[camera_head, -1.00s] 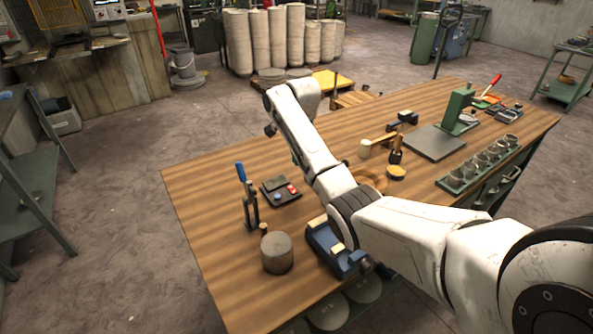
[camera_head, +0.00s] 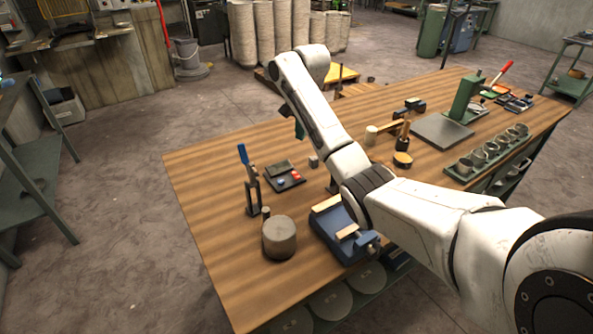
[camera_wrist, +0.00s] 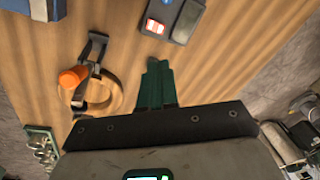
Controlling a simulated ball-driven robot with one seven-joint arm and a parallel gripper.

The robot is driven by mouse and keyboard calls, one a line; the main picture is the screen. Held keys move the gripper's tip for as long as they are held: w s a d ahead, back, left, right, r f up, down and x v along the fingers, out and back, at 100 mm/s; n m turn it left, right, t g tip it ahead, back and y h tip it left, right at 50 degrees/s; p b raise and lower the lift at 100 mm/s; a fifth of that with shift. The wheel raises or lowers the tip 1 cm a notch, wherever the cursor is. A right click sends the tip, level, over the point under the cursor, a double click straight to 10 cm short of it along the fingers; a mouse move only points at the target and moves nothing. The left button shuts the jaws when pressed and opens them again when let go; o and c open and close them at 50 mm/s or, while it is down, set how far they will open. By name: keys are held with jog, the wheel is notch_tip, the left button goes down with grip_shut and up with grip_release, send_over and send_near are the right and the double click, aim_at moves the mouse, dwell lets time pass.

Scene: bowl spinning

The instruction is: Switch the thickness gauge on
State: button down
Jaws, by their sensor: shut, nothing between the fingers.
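The device I take to be the thickness gauge (camera_head: 285,177) is a dark flat unit with red and blue controls, lying on the wooden table left of my arm. In the wrist view the gauge (camera_wrist: 172,20) is at the top, cut off by the edge, with a red-and-white switch and a blue button. My gripper (camera_head: 299,130) is above the table, beyond the gauge in the head view. In the wrist view its dark green fingers (camera_wrist: 157,72) are together and empty, apart from the gauge. Whether the gauge is on cannot be told.
A blue-handled upright tool (camera_head: 248,180) and a grey cylinder (camera_head: 279,237) stand near the gauge. A blue vise-like block (camera_head: 340,235) is under my arm. A ring with an orange-handled tool (camera_wrist: 85,80) lies left in the wrist view.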

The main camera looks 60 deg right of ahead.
aim_at(295, 173)
jog(key=n+b, duration=0.1)
jog(key=n, duration=0.3)
jog(key=n+b, duration=0.2)
jog(key=n, duration=0.1)
jog(key=a+n+b, duration=0.1)
jog(key=n+b, duration=0.1)
jog(key=n, duration=0.2)
jog(key=shift+s+f+n, duration=0.15)
jog(key=shift+f+n, duration=0.15)
jog(key=shift+f, duration=0.05)
jog(key=shift+d, duration=0.1)
jog(key=f+b, duration=0.1)
jog(key=f, duration=0.3)
jog(key=w+d+f+b, duration=0.1)
jog(key=f, duration=0.3)
jog(key=w+f+b, duration=0.1)
jog(key=f, duration=0.4)
jog(key=shift+d, duration=0.15)
jog(key=shift+w+f, duration=0.1)
jog(key=shift+f, duration=0.25)
